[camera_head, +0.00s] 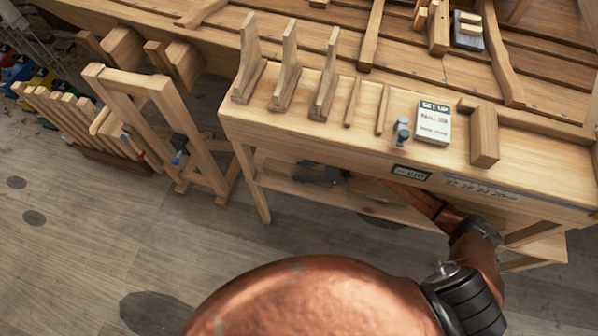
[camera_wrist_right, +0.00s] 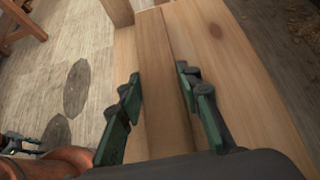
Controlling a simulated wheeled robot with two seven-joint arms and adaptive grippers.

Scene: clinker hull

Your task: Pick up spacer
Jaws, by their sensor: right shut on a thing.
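My right gripper (camera_wrist_right: 165,108) has its two green-padded fingers on either side of a long, straight-edged wooden piece (camera_wrist_right: 155,65), which appears to be the spacer. The fingers are shut on it, and a wider pale board (camera_wrist_right: 225,65) lies directly right of it. In the head view the dark right gripper (camera_head: 320,173) shows below the bench top, by the lower shelf; the bench hides part of its arm, and the held piece cannot be made out there. Something dark and green (camera_wrist_right: 22,143) at the wrist view's lower left may be my left gripper; its state is unclear.
The bench (camera_head: 300,130) carries upright brackets (camera_head: 287,70), two thin strips (camera_head: 382,108), a small green-topped item (camera_head: 402,130), a sign (camera_head: 433,122) and a block (camera_head: 485,135). The hull (camera_head: 440,70) lies behind. A wooden frame (camera_head: 190,125) stands left; floor in front is open.

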